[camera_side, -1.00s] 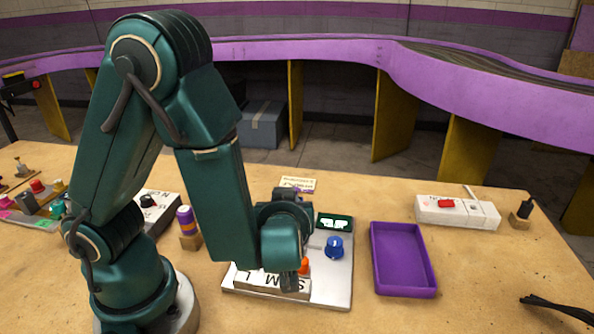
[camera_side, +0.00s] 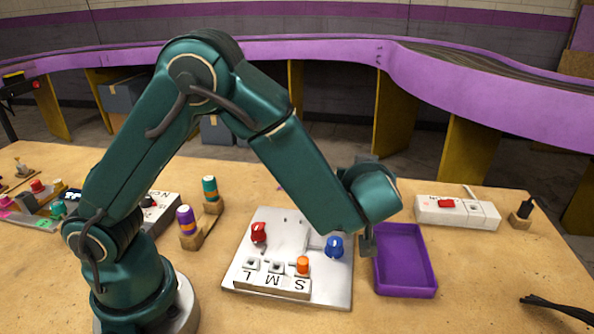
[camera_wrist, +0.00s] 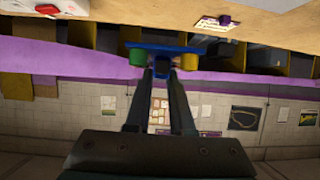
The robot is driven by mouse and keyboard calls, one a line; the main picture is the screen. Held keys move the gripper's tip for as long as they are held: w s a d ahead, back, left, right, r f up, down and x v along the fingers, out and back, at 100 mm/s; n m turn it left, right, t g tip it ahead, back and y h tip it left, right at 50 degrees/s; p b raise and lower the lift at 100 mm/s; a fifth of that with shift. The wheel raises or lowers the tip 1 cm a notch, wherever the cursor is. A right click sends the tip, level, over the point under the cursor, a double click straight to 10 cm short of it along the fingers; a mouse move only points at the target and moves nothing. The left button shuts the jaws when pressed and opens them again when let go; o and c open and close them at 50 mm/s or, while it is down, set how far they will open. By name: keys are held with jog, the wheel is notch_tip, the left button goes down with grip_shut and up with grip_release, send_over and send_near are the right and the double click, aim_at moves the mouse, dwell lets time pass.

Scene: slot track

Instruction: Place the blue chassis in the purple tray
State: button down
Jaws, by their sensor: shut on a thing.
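My gripper (camera_wrist: 162,75) is shut on the blue chassis (camera_wrist: 170,48), which shows in the wrist view with a green wheel at its left and a yellow one at its right.
Left of the tray is a white board (camera_side: 335,293) with a red knob (camera_side: 259,232), a blue knob (camera_side: 334,246) and an orange peg (camera_side: 302,264). A white box with a red switch (camera_side: 446,203) stands behind right. The table right of the tray is mostly clear.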

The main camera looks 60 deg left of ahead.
send_over(399, 266)
notch_tip(399, 266, down, 7)
jog(key=shift+f, duration=2)
jog(key=shift+f, duration=0.15)
jog(key=c, duration=0.8)
grip_release()
